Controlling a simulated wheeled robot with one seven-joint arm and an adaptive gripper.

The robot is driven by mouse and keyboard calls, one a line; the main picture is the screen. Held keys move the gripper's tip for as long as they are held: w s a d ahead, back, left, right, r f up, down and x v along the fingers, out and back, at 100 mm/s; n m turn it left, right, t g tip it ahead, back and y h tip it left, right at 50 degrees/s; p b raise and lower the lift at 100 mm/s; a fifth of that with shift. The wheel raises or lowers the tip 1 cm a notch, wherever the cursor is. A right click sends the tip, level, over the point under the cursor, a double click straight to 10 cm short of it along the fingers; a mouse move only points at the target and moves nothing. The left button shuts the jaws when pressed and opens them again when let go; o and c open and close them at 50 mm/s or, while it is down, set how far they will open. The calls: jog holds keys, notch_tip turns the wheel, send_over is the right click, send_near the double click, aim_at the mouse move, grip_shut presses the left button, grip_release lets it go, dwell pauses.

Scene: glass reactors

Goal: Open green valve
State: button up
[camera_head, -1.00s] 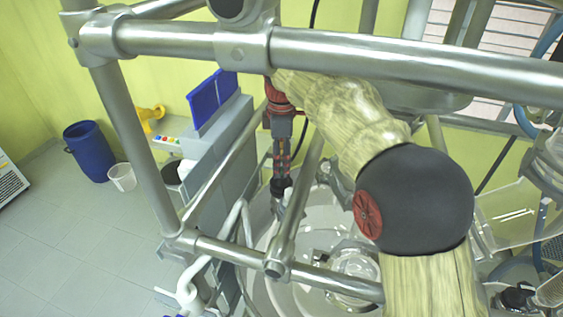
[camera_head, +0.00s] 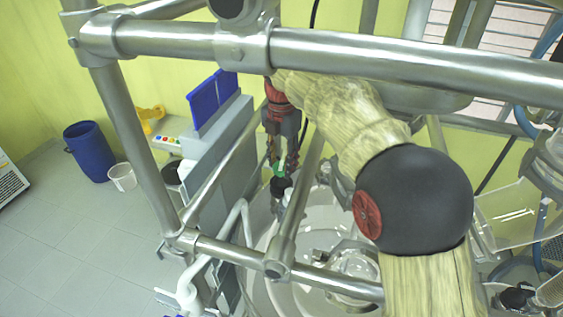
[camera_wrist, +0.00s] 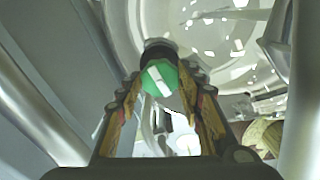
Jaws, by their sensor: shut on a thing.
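The green valve (camera_wrist: 160,77) shows in the wrist view as a round green cap with a pale bar across it, on a dark body. It sits between the fingertips of my gripper (camera_wrist: 158,92), which are spread to its width and shut on it. In the head view, my gripper (camera_head: 283,165) points down beside the metal frame. A small bit of the green valve (camera_head: 277,167) shows between its fingers above a black fitting. The lower part of the valve is hidden.
Steel frame pipes (camera_head: 330,58) cross above and in front of my arm. A glass vessel (camera_head: 310,240) stands below the gripper. A grey cabinet with a blue panel (camera_head: 213,100) is to the left. A blue barrel (camera_head: 90,150) and white bucket (camera_head: 122,177) stand on open floor.

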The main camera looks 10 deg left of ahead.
aim_at(281, 165)
jog(key=n, duration=0.4)
jog(key=shift+w+r, duration=0.1)
jog(key=shift+n, duration=1.8)
jog(key=o, duration=1.2)
jog(key=shift+c, duration=0.2)
notch_tip(281, 165, up, 12)
jog(key=shift+a+f, duration=0.1)
jog(key=shift+f, duration=0.1)
